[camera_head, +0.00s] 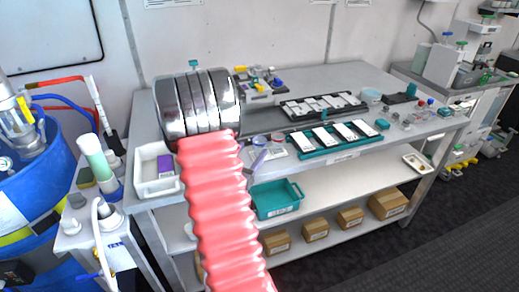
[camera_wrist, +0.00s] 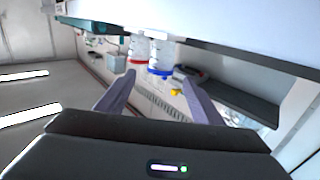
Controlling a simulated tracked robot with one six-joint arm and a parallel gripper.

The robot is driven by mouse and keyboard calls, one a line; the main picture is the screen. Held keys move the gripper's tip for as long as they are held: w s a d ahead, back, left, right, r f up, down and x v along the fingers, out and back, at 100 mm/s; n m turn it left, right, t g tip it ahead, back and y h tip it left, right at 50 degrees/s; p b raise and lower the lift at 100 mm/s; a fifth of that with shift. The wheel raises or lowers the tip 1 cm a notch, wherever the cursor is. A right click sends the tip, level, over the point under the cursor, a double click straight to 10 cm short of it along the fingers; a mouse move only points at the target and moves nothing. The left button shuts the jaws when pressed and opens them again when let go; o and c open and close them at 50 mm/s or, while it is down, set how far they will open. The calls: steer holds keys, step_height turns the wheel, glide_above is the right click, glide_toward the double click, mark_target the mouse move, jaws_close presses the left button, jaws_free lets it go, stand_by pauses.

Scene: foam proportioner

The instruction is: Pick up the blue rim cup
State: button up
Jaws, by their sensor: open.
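The blue rim cup (camera_wrist: 161,58) is a clear cup with a blue ring, seen ahead of and between my fingers in the wrist view. A similar red rim cup (camera_wrist: 138,48) stands close on its left. My gripper (camera_wrist: 157,98) is open, with its two grey-lilac fingers apart and nothing between them. The fingers look short of the cup, not touching it.
A white tray (camera_head: 157,185) with a purple item stands on the bench's left end. A teal rack (camera_head: 318,149) with white plates lies right of the cups, a black rack (camera_head: 300,111) behind. A teal bin (camera_head: 275,212) and several cardboard boxes (camera_head: 316,229) are below.

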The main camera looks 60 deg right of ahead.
mark_target(256, 144)
steer(key=shift+d, duration=0.25)
steer(key=shift+d, duration=2.5)
steer(key=shift+c, duration=0.5)
steer(key=c, duration=1)
steer(key=shift+r, duration=0.2)
steer(key=shift+r, duration=4.85)
